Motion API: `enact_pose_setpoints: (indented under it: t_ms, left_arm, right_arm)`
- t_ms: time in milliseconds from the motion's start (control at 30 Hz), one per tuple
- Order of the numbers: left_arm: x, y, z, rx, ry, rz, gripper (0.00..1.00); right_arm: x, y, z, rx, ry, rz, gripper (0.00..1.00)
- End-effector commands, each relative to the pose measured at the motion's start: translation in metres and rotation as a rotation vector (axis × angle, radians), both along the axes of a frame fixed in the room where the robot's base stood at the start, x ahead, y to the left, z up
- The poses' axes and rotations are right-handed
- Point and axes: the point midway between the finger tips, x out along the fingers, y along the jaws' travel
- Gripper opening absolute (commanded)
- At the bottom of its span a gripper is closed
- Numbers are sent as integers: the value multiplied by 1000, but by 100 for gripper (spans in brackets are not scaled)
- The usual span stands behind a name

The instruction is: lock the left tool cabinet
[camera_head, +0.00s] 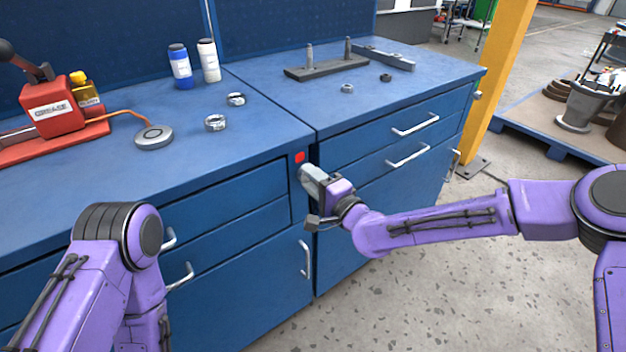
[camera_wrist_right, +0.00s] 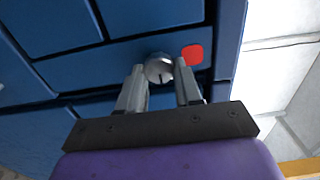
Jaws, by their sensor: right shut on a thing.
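The left tool cabinet (camera_head: 240,250) is blue, with drawers and a door, and its drawers look closed. The red square also shows in the head view (camera_head: 299,157). My right gripper (camera_head: 306,173) is at the knob. In the wrist view its fingers (camera_wrist_right: 160,70) stand on both sides of the knob, shut on it. In the head view the gripper hides the knob. My left gripper is not in view.
A second blue cabinet (camera_head: 380,190) adjoins on the right. The worktop (camera_head: 270,135) holds a red device (camera_head: 52,108), two bottles (camera_head: 180,67), metal rings (camera_head: 215,123) and a dark fixture (camera_head: 326,67). A yellow post (camera_head: 497,80) stands at the right. The front floor (camera_head: 420,290) is clear.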

Motion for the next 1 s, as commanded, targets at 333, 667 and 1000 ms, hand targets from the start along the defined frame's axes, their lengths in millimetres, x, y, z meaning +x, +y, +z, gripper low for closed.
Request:
enact_pose_setpoints:
  t_ms: [333, 667, 1000]
  left_arm:
    - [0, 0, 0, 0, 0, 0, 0]
    - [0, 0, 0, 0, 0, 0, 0]
    - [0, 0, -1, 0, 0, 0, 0]
  right_arm:
    - [1, -1, 0, 15, 11, -4, 4]
    - [1, -1, 0, 15, 11, -2, 60]
    - [-12, -10, 1, 14, 9, -1, 60]
